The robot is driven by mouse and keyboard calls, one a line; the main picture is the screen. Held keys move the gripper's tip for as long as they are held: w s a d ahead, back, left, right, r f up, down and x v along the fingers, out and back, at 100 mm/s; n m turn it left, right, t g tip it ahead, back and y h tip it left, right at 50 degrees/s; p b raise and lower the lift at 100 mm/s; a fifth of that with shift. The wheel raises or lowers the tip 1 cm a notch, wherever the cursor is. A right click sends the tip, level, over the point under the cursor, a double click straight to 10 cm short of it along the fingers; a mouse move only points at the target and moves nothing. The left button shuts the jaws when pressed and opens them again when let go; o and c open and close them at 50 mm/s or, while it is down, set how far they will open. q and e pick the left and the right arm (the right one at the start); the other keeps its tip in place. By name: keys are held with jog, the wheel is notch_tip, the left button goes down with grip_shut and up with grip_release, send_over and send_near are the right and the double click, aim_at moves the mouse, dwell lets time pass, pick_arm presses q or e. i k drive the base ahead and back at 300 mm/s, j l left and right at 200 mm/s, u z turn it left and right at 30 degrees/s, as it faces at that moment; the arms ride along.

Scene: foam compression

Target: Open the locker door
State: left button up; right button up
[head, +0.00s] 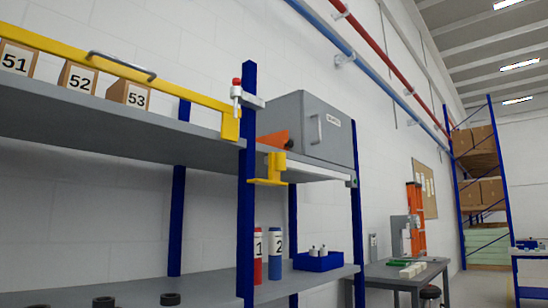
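A grey metal locker (285,116) sits on the upper shelf, right of the blue upright. Its door (335,143) faces right and looks shut, with a light vertical handle (317,128) near the door's left edge and a small label above. An orange wedge-shaped piece (272,140) lies beside the locker's left side. Neither of my grippers is in view.
A yellow bar (190,93) with a grey handle runs along the upper shelf before numbered boxes (78,77). A red-topped pin (236,90) sits at the blue upright (246,200). Lower shelf holds cylinders (275,254) and a blue bin (318,262). Floor shows at far right.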

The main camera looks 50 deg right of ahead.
aim_at(327, 132)
jog(key=z, duration=2.1)
jog(key=i+l, duration=0.3)
jog(key=i+l+z, duration=0.15)
jog(key=i, duration=0.35)
jog(key=i+l, duration=0.35)
jog(key=i+l+z, duration=0.15)
jog(key=i, duration=0.35)
jog(key=l, duration=0.1)
